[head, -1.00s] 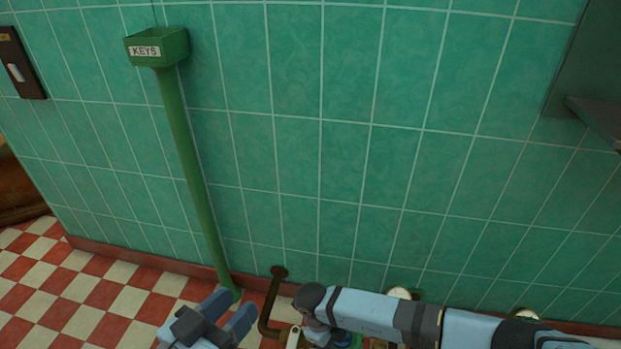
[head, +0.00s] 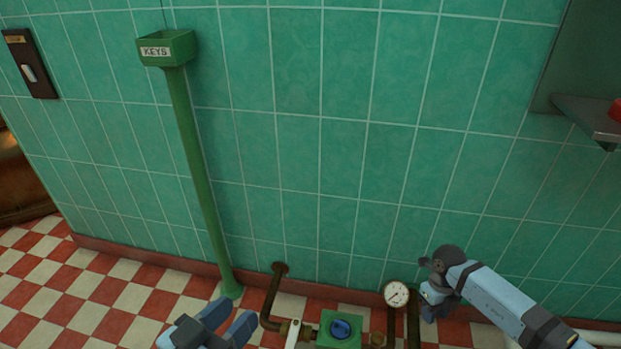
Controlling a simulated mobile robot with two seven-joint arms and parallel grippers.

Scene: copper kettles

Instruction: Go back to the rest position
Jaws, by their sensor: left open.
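My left gripper (head: 234,312) shows at the bottom edge, left of centre, with its two blue fingers apart and nothing seen between them. It appears in front of the checkered floor, near the foot of the green post. My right gripper (head: 434,304) is at the lower right, at the end of my pale blue arm. It appears just right of the round gauge (head: 396,294); its fingers are too small and turned away to show whether they are apart.
A green box labelled KEYS (head: 167,48) tops a green post (head: 197,180). Below are a brown pipe (head: 270,302) and a green valve block (head: 338,330) with a blue knob. A metal shelf (head: 590,118) holds something red. The tiled wall (head: 330,150) stands ahead.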

